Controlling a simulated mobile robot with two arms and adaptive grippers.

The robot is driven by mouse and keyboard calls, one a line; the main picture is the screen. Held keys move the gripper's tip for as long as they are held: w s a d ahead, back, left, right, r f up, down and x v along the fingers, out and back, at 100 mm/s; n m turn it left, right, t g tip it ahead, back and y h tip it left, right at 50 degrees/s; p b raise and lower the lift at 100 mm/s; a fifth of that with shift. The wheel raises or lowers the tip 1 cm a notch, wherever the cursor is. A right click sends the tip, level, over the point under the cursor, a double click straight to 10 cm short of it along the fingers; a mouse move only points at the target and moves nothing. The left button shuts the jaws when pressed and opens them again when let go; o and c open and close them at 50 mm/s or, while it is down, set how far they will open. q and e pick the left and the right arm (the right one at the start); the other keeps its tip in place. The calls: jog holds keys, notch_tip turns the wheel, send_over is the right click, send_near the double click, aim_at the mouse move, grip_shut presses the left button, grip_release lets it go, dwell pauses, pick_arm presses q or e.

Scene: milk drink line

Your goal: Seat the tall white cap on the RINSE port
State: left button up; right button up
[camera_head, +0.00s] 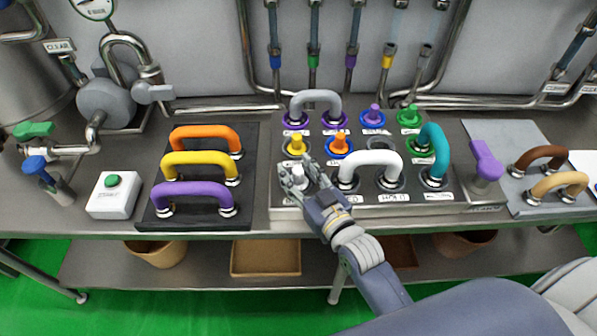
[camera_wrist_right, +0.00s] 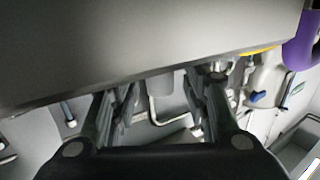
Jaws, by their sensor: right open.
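My right gripper (camera_head: 293,164) is open over the front left corner of the port panel (camera_head: 290,214). A small white cap (camera_head: 298,178) shows between its fingers, partly covered by them; I cannot tell whether they touch it, or whether it stands in a port. In the right wrist view, the two fingers (camera_wrist_right: 165,90) are apart, with no cap visible between them. The small port labels are mostly unreadable, so I cannot pick out the RINSE port. An empty-looking dark port (camera_head: 380,144) is in the panel's middle row. My left gripper is not in view.
A white arched handle (camera_head: 370,158) stands close right of my gripper, and a yellow cap (camera_head: 295,143) just behind it. Grey (camera_head: 315,98) and teal (camera_head: 431,144) handles rise farther off. A black board with orange, yellow and purple handles (camera_head: 192,189) lies left.

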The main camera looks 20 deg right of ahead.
jog(key=v, duration=1.2)
jog(key=shift+f, duration=0.1)
dwell(0.5)
